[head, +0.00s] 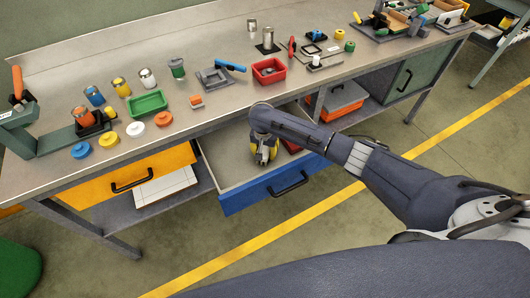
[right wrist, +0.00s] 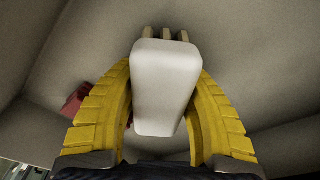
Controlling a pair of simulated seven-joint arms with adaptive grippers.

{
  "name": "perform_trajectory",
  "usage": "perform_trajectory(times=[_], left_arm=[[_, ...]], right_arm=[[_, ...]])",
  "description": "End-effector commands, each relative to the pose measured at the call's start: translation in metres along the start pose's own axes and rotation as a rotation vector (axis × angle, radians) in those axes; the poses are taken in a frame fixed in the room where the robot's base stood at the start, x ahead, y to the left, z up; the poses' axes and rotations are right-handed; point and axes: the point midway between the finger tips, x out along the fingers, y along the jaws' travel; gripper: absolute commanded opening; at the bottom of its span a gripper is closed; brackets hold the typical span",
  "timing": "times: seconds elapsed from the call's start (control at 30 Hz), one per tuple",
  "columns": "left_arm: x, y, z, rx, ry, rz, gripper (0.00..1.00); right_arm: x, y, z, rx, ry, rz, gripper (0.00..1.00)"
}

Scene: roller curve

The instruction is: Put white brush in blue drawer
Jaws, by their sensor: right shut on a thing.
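The white brush (right wrist: 165,85) is held between the yellow fingers of my right gripper (right wrist: 160,110) in the right wrist view, with pale prongs or bristles at its far end. Grey drawer walls and floor surround the gripper in the right wrist view. I cannot tell whether the brush touches the floor. My left gripper is not in view.
A red object (head: 291,146) lies in the drawer, right of the gripper. The workbench (head: 215,120) above holds a green tray (head: 147,103), a red bin (head: 269,71) and several jars and lids. An orange drawer (head: 125,173) is at the left.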

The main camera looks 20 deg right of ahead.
Motion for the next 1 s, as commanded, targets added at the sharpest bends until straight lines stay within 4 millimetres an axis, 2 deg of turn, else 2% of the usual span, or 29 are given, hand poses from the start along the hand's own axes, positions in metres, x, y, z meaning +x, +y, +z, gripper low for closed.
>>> perform_trajectory(times=[0.5,0.53,0.7,1.0], left_arm=[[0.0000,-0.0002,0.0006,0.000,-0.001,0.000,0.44],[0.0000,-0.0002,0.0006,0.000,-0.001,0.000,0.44],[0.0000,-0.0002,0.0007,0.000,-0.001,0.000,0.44],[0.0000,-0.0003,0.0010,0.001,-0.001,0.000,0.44]], right_arm=[[0.0069,-0.0002,0.0005,0.000,0.001,0.000,0.06],[0.0065,-0.0001,0.0003,0.000,0.001,0.000,0.43],[0.0063,-0.0001,0.0003,0.000,0.001,0.000,0.62],[0.0041,-0.0002,0.0000,0.000,0.001,-0.001,0.62]])
